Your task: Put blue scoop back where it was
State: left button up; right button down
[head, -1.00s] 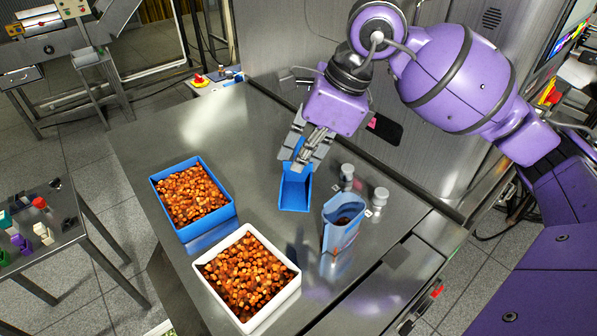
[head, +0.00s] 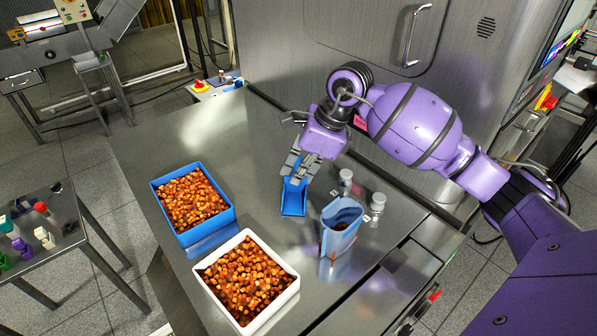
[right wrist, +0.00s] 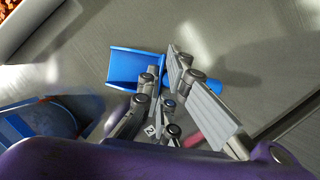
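The blue scoop (head: 293,201) lies on the steel table between the blue bin and the small metal cylinders, its open end toward the front. In the right wrist view the scoop (right wrist: 135,68) shows beyond the fingers, and part of its blue handle shows to the right of them. My right gripper (head: 298,172) is just above the handle end. Its fingers (right wrist: 165,72) are spread, with a gap between the tips. They partly hide the handle, and contact with it cannot be told. My left gripper is not in view.
A blue bin (head: 231,219) and a white bin (head: 273,313) of orange-brown pieces stand left and in front. A blue pouch (head: 339,238) stands open at right, beside two metal cylinders (head: 346,178). The steel table (head: 215,125) is clear behind the bins.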

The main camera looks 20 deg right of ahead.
jog(key=shift+f, duration=0.1)
jog(key=c, duration=2)
grip_release()
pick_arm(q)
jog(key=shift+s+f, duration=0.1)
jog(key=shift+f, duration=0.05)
pick_arm(e)
jog(key=shift+r, duration=0.35)
pick_arm(q)
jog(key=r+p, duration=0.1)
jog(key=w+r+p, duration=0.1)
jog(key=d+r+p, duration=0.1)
jog(key=p, duration=0.1)
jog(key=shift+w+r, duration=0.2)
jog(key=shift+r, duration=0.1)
pick_arm(e)
jog(key=v, duration=1.1)
jog(key=shift+s+d+r, duration=0.1)
jog(key=shift+d+r, duration=0.1)
jog(key=shift+r, duration=0.1)
